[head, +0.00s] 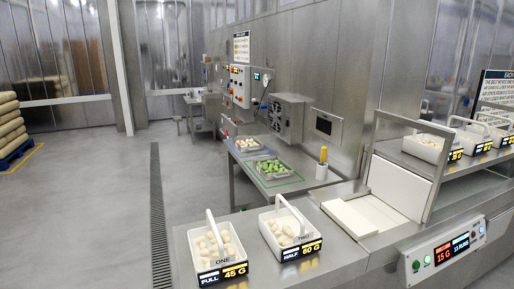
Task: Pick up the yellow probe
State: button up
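The yellow probe (323,154) stands upright in a white cup (321,172). Its yellow upper part shows above the rim, and its lower part is hidden inside the cup. The cup stands at the right end of the steel side table (245,181), close to the steel wall. My gripper does not show in the head view.
A tray of green pasta (273,168) and a tray of pale pasta (247,145) lie left of the cup. Two handled white baskets (218,251) (290,230) stand on the nearer counter. A white-panelled machine (400,186) is at right.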

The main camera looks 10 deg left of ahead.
aim_at(323, 152)
jog(key=j+u, duration=0.1)
jog(key=u, duration=0.3)
jog(key=j+u, duration=0.1)
jog(key=u, duration=0.3)
jog(key=j+u, duration=0.15)
jog(key=u, duration=0.25)
jog(key=i+j+u, duration=0.35)
jog(key=j, duration=0.2)
jog(key=i+j+u, duration=0.3)
jog(key=j, duration=0.25)
jog(key=i+j+u, duration=0.35)
jog(key=i+j+z, duration=0.1)
jog(key=i+j, duration=0.35)
jog(key=i, duration=0.15)
jog(key=i+l+z, duration=0.1)
jog(key=i+z, duration=0.6)
jog(key=i+j+z, duration=0.1)
jog(key=i+z, duration=0.45)
jog(key=i, duration=0.25)
jog(key=i+z, duration=0.25)
jog(key=i, duration=0.3)
jog(key=i+j+z, duration=0.3)
jog(key=i, duration=0.2)
jog(key=i+l+z, duration=0.15)
jog(key=i+z, duration=0.25)
jog(key=i+l+z, duration=0.1)
jog(key=i+z, duration=0.5)
jog(key=z, duration=0.15)
jog(key=i+j+z, duration=0.15)
jog(key=i+z, duration=0.25)
